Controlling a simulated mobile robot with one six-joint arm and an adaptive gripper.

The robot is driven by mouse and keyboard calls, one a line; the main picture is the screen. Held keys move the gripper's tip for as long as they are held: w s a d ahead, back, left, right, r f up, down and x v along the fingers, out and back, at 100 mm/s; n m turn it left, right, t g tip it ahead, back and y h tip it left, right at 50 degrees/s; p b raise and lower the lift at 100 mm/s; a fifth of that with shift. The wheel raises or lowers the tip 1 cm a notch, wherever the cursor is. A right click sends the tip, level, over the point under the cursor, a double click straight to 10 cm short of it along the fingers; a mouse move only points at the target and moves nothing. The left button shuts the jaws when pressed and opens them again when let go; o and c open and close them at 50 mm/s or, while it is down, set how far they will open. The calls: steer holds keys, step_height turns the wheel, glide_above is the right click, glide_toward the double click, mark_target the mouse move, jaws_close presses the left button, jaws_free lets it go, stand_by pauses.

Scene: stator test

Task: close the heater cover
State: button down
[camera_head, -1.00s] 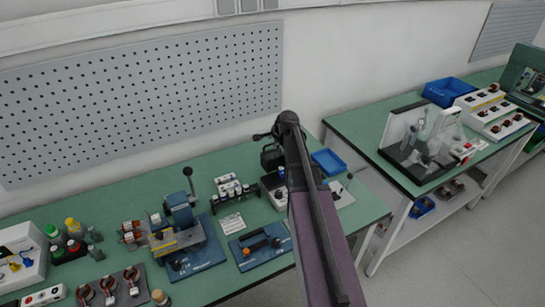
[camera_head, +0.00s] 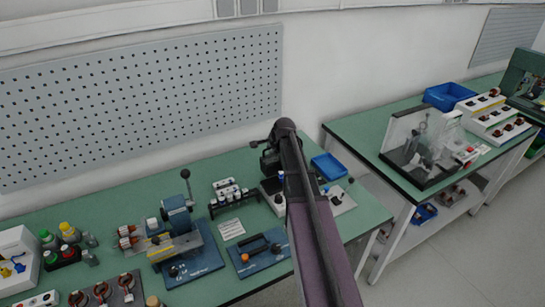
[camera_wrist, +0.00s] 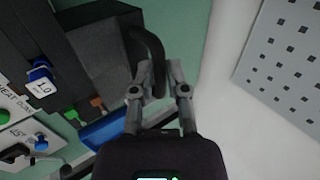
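The heater (camera_wrist: 90,50) is a dark box with lettering beginning "HEAT" on its light front strip, at the upper left of the wrist view. Its black curved handle (camera_wrist: 153,48), apparently on the cover, rises at the box's edge. My gripper (camera_wrist: 160,70) has its two fingers apart. The handle's lower end lies between them, closer to the left finger; contact is unclear. In the head view the heater (camera_head: 270,161) stands near the back of the near table, partly hidden by my arm. The cover's angle is hard to tell.
A blue tray (camera_head: 328,166) sits right of the heater. A rack of small bottles (camera_head: 229,190) and a blue fixture plate (camera_head: 258,250) stand to its left. The pegboard wall (camera_wrist: 285,60) is close at the right of the wrist view.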

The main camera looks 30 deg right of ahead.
steer(key=shift+s, duration=0.1)
steer(key=shift+s+r+p, duration=0.3)
steer(key=shift+s, duration=0.3)
steer(key=shift+s+r+p, duration=0.25)
steer(key=shift+s, duration=0.45)
steer(key=shift+s+r, duration=0.15)
steer(key=shift+s, duration=0.8)
steer(key=shift+s+d, duration=0.1)
steer(key=shift+s, duration=0.5)
steer(key=shift+s, duration=0.1)
